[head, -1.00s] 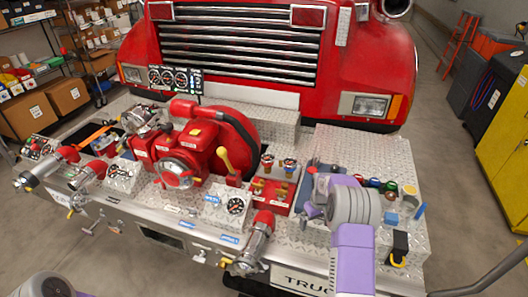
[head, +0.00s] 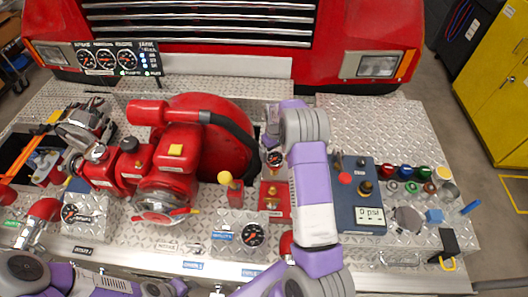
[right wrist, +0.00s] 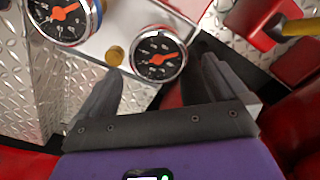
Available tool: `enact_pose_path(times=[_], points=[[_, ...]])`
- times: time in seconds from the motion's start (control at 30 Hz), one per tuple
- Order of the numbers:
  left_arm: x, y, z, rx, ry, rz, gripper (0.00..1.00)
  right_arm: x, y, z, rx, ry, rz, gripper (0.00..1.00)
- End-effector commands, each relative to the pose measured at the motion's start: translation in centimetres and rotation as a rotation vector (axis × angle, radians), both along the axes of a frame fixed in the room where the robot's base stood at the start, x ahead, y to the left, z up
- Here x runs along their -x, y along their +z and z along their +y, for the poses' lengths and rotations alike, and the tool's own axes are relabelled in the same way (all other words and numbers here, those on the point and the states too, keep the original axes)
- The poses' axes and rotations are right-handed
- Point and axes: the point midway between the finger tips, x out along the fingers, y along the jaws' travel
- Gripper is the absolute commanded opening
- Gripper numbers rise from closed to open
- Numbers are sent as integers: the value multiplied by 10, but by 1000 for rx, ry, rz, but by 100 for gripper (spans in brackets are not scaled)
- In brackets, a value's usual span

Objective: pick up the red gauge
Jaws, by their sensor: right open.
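The gauge with a dark face and orange-red needle (right wrist: 158,58) lies between and just beyond my right fingertips in the right wrist view; a little red shows at its lower rim, so I take it as the red gauge. A small gauge face (head: 274,157) shows just below my right gripper (head: 272,138) in the head view, on the truck's bumper. My right gripper (right wrist: 160,78) is open, one finger on each side of the gauge and no clear contact. A second, blue-rimmed gauge (right wrist: 65,18) is at the upper left. My left arm shows at the lower left, its fingers out of view.
The red pump (head: 170,165) and its black hose stand left of my right gripper. A yellow-knobbed lever (head: 230,185) is close by. A dark blue panel (head: 357,205) with a psi display and several coloured caps (head: 408,173) are to the right. Diamond plate behind them is clear.

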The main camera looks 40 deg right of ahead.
Motion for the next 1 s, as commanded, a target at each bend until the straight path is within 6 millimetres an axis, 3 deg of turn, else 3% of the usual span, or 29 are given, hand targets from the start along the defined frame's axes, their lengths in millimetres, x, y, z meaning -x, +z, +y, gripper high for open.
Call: enact_pose_path(times=[0.5,0.8,0.83,1.0], points=[[0,10,0,0,0,0,43,-3,-65,-2,-2,0,3,100],[0,10,0,0,0,0,43,-3,-71,-2,-1,0,0,100],[0,10,0,0,0,0,43,-3,-71,-2,-1,0,0,98],[0,10,0,0,0,0,43,-3,-71,-2,-1,0,0,72]])
